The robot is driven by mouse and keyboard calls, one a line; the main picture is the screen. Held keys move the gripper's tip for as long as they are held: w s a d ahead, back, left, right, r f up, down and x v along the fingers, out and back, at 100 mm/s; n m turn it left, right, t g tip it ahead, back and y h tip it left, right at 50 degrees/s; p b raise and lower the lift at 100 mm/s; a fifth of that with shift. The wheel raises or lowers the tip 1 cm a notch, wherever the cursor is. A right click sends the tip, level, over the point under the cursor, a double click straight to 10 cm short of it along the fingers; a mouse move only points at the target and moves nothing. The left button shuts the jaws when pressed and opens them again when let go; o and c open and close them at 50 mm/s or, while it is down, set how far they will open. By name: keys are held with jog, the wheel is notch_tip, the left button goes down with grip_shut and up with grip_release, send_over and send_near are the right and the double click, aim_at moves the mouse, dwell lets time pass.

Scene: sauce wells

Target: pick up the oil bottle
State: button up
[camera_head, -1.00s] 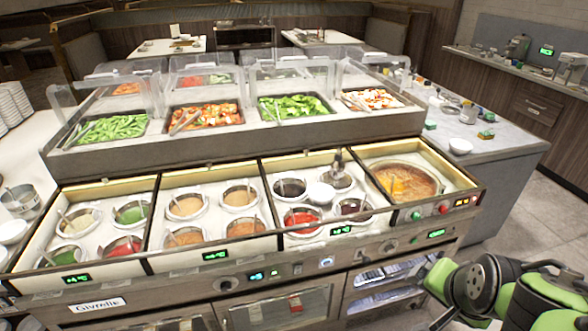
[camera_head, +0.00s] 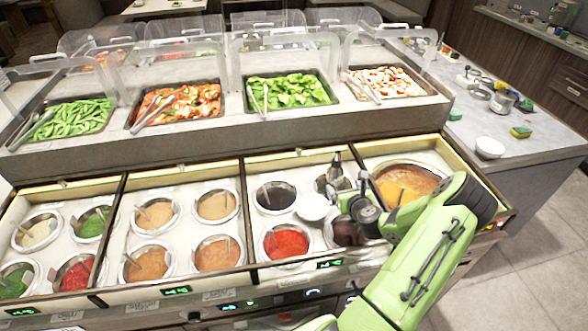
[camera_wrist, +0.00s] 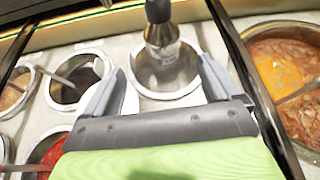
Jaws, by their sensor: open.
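The oil bottle (camera_head: 335,164) has a dark top and stands in a round metal well of the third sauce section. In the wrist view, the clear glass bottle (camera_wrist: 162,38) with its dark cap rises from the well (camera_wrist: 168,78), just ahead of my gripper. My gripper (camera_wrist: 160,68) is open, one finger on each side of the bottle's line, with nothing between the fingers that I can see. In the head view my gripper (camera_head: 346,207) is over the same section, close to the bottle. The bottle's lower part is hard to make out.
A white bowl (camera_head: 313,207) sits beside the bottle's well. A dark sauce well (camera_head: 275,197) and a red sauce well (camera_head: 286,243) are to the left. A soup pan (camera_head: 408,180) is to the right, past a divider. Salad trays (camera_head: 289,92) with clear guards stand behind.

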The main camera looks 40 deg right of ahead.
aim_at(337, 177)
jog(key=shift+m, duration=0.4)
jog(key=x, duration=1.2)
jog(key=shift+d+b, duration=0.2)
jog(key=shift+b, duration=0.15)
jog(key=shift+s, duration=0.1)
jog(key=shift+c, duration=0.8)
jog(key=c, duration=1.4)
